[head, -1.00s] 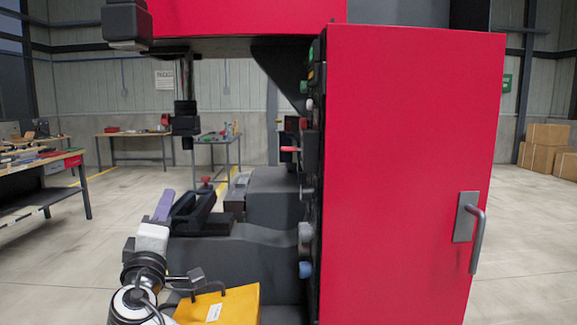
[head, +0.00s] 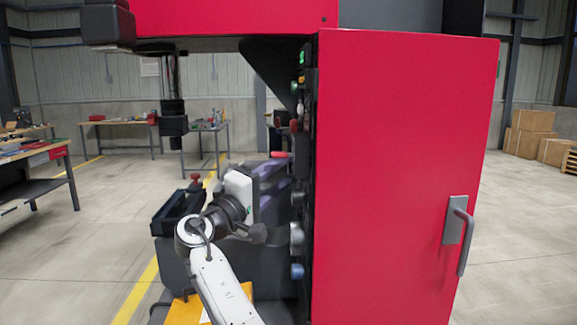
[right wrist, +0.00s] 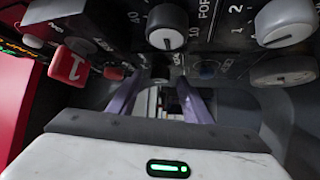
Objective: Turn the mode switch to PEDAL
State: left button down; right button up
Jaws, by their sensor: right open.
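The control panel (head: 304,200) is seen nearly edge-on on the left side of the red machine cabinet, so its labels do not read in the head view. My right gripper (head: 277,184) is beside the panel, its purple fingers pointing at it. In the right wrist view the gripper (right wrist: 160,92) is open, with nothing held. A small dark control (right wrist: 160,72) shows between and beyond its fingertips, apart from them. Its label is too dark to read, so I cannot tell whether it is the mode switch. My left gripper is not in view.
White-lined dials (right wrist: 167,27) and (right wrist: 285,22) sit close around the fingers. A red block-shaped control (right wrist: 70,65) and a smaller red one (right wrist: 113,72) are at left. The cabinet (head: 405,170) has a protruding handle (head: 461,233). A black vice-like fixture (head: 178,212) lies left of my arm.

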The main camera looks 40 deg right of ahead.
jog(key=shift+w+d+r, duration=0.1)
jog(key=shift+w+d, duration=0.05)
jog(key=shift+d, duration=0.3)
jog(key=c, duration=1.1)
jog(key=shift+o, duration=0.2)
jog(key=shift+w+r+n+g+y+p, duration=0.1)
jog(key=shift+r+n+g+y, duration=0.25)
jog(key=shift+n+y, duration=0.65)
jog(key=shift+s+r+n+g+y+p, duration=0.15)
jog(key=shift+n+g+y, duration=0.3)
jog(key=shift+n+y, duration=0.55)
jog(key=shift+w+r+n+g+y+p, duration=0.15)
jog(key=shift+r+n+g+y, duration=0.25)
jog(key=shift+n+y, duration=0.55)
jog(key=shift+f+m+y, duration=0.1)
jog(key=shift+m+y, duration=0.15)
